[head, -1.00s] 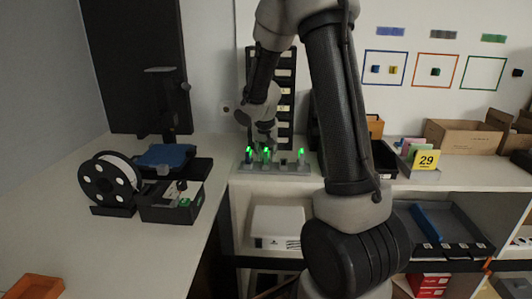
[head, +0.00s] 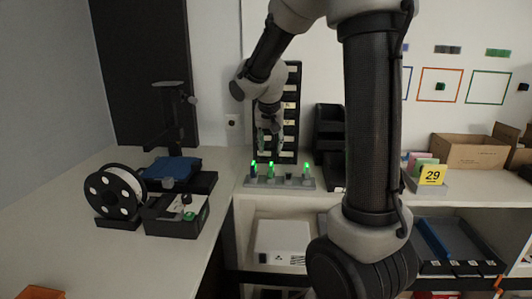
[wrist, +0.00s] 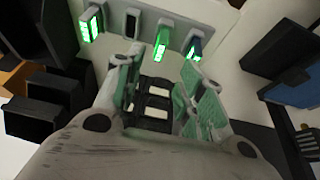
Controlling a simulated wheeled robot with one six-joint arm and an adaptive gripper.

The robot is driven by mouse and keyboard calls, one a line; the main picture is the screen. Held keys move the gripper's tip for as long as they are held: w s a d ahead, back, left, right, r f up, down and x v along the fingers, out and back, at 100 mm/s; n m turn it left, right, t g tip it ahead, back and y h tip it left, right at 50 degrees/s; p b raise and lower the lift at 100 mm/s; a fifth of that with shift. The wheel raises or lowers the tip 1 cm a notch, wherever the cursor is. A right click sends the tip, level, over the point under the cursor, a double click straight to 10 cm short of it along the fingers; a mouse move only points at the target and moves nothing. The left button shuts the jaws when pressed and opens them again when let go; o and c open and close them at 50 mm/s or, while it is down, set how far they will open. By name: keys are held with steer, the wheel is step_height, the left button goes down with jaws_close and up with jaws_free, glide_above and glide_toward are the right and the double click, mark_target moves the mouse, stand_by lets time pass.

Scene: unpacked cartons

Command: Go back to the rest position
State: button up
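My gripper (head: 270,148) hangs pointing down above the grey charging rack (head: 280,184), clear of it, in the head view. In the wrist view my gripper (wrist: 163,88) has its two green-padded fingers apart with nothing held between them. The rack (wrist: 185,37) shows beyond the fingertips in the wrist view. It holds upright pieces with lit green ends, and one dark slot shows no light. My arm crosses the middle of the head view and hides part of the shelf behind it.
A black labelled drawer tower (head: 291,110) stands close behind my gripper. A white spool (head: 117,193) and a black open box (head: 176,217) sit on the left counter. A yellow card marked 29 (head: 432,175) and a cardboard carton (head: 469,151) stand on the right. The left counter's front is mostly bare.

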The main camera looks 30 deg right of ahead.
steer(key=s+a+r+n+y, duration=0.1)
steer(key=s+n, duration=0.1)
steer(key=s, duration=0.7)
steer(key=s+a+r+n, duration=0.2)
steer(key=s, duration=0.7)
steer(key=s+a+r+n+y, duration=0.1)
steer(key=s+r+n, duration=0.1)
steer(key=s, duration=0.7)
steer(key=shift+a+n+t+y, duration=0.3)
steer(key=shift+a+n, duration=0.1)
steer(key=shift+s+r, duration=0.1)
steer(key=shift+s, duration=0.05)
